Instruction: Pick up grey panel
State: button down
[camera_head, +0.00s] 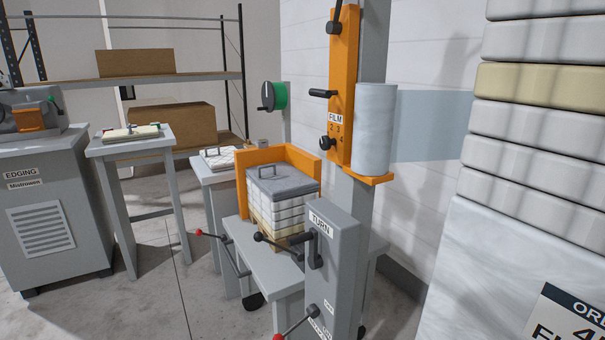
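A grey panel (290,183) with a dark handle on its upper face lies flat on top of a stack of white and cream quilted blocks (280,211). The stack stands on a grey table (256,263), with an orange corner guard (302,161) behind it. The panel's upper face and front edges show. My gripper is not in view, so I cannot tell its place or state.
A grey post labelled TURN (330,265), with black levers, stands close in front of the stack. A film roll (374,130) hangs on an orange bracket behind right. Tall quilted blocks (540,130) fill the right.

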aim_at(280, 180)
jog(key=i+j, duration=0.1)
jog(key=j, duration=0.55)
jog(key=i+j, duration=0.1)
jog(key=j, duration=0.55)
jog(key=i+j, duration=0.1)
jog(key=j, duration=0.55)
jog(key=i+j, duration=0.35)
jog(key=i, duration=0.15)
jog(key=i+j, duration=0.35)
jog(key=i, duration=0.15)
jog(key=i+j, duration=0.35)
jog(key=i, duration=0.2)
jog(key=i+l, duration=0.1)
jog(key=i, duration=0.6)
